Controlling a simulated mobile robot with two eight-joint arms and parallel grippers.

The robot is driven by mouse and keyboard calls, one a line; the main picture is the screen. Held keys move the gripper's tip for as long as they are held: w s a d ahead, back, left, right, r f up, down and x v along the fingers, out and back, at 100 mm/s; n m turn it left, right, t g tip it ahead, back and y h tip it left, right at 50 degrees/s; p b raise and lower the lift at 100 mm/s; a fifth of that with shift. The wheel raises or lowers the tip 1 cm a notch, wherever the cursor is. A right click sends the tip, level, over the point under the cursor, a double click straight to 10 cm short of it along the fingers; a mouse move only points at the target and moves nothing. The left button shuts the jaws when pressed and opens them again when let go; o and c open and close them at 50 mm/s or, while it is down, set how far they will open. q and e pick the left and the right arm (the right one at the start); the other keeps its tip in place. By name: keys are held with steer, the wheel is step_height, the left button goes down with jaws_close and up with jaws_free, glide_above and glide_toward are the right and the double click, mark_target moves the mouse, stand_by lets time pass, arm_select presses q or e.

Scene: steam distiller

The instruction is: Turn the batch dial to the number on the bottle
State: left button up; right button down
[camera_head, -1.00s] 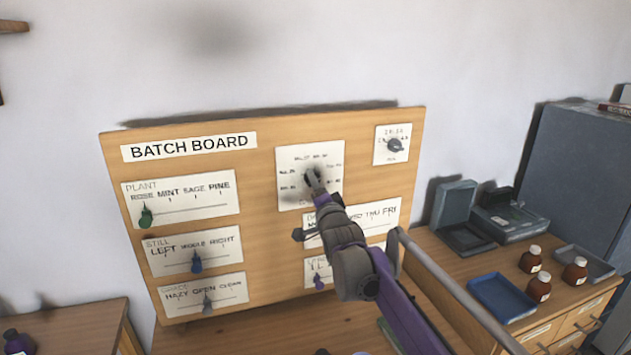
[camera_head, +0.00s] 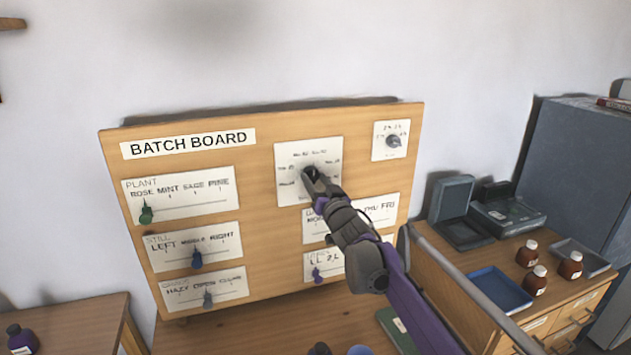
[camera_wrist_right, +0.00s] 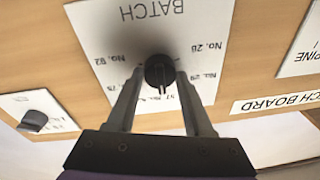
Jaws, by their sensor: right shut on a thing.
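The batch dial is a round black knob (camera_wrist_right: 159,72) at the middle of a white card (camera_head: 290,190) on the wooden batch board (camera_head: 258,200). In the right wrist view the card reads "BATCH" and has several "No." labels around the knob, including No. 28, No. 29 and No. 92. My right gripper (camera_wrist_right: 158,88) is shut on the knob, one finger on each side. In the head view my right gripper (camera_head: 312,178) partly covers the dial. Several brown bottles (camera_head: 535,281) stand at the right; their label numbers are too small to read.
A blue tray (camera_head: 499,291) lies on the right cabinet. A dark bottle (camera_head: 20,341) stands at lower left.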

steer(key=n, duration=0.3)
steer(key=n+g, duration=0.1)
steer(key=n, duration=0.3)
steer(key=shift+r+y, duration=0.1)
steer(key=shift+y, duration=0.2)
steer(key=n, duration=0.7)
steer(key=shift+d+r+g+p, duration=0.1)
steer(key=shift+g+p, duration=0.25)
steer(key=shift+g, duration=0.05)
steer(key=shift+c, duration=1.4)
jaws_free()
steer(key=b+v, duration=0.2)
steer(key=v, duration=0.8)
steer(key=shift+s+d+n, duration=0.25)
steer(key=shift+s+n, duration=0.05)
